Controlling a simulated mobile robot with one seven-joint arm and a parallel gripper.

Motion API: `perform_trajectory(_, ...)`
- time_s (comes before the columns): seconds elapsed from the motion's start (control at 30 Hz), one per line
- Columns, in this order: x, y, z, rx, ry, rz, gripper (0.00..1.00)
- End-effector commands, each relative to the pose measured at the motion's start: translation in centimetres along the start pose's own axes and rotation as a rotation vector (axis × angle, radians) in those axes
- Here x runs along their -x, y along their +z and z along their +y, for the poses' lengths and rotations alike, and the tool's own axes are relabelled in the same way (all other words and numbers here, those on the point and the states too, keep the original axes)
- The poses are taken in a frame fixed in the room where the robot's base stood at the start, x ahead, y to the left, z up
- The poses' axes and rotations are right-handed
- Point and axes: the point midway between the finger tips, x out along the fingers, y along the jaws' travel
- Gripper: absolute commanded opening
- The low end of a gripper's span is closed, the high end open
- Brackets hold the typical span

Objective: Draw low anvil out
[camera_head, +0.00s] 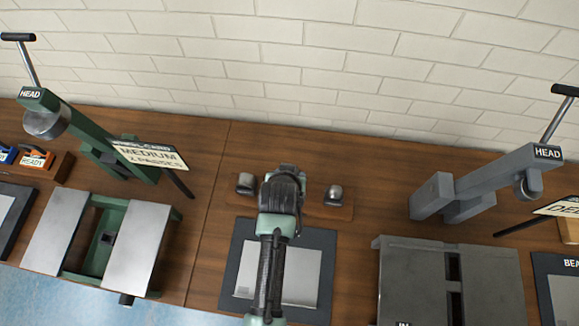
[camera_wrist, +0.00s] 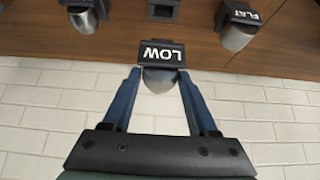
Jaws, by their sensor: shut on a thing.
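The low anvil (camera_wrist: 162,52), with a black block lettered LOW and a rounded grey metal nose, is between the blue fingers of my gripper (camera_wrist: 160,78) in the wrist view. The fingers are shut on it at both sides. Behind it is the edge of the wooden rack (camera_wrist: 210,62), with a dark square socket (camera_wrist: 163,10) further up the picture. I cannot tell how far the anvil is from the rack. In the head view my arm hides the anvil and the middle of the rack (camera_head: 310,210).
The flat anvil (camera_wrist: 238,30) and another anvil (camera_wrist: 85,16) sit to either side in the rack. A dark mat with a grey plate (camera_head: 305,272) lies in front. A green machine (camera_head: 100,140) stands left, a grey one (camera_head: 475,190) right. A brick wall (camera_head: 300,60) is behind.

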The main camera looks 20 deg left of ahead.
Motion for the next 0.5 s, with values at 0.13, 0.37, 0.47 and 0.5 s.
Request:
perform_trajectory(0.13, -0.8, 0.3, 0.0, 0.000, 0.000, 0.008, 0.00)
perform_trajectory(0.37, -2.5, 1.4, 0.0, 0.000, 0.000, 0.007, 0.00)
perform_trajectory(0.47, -3.2, 1.9, 0.0, 0.000, 0.000, 0.007, 0.00)
perform_trajectory(0.5, -3.5, 2.1, 0.0, 0.000, 0.000, 0.008, 0.00)
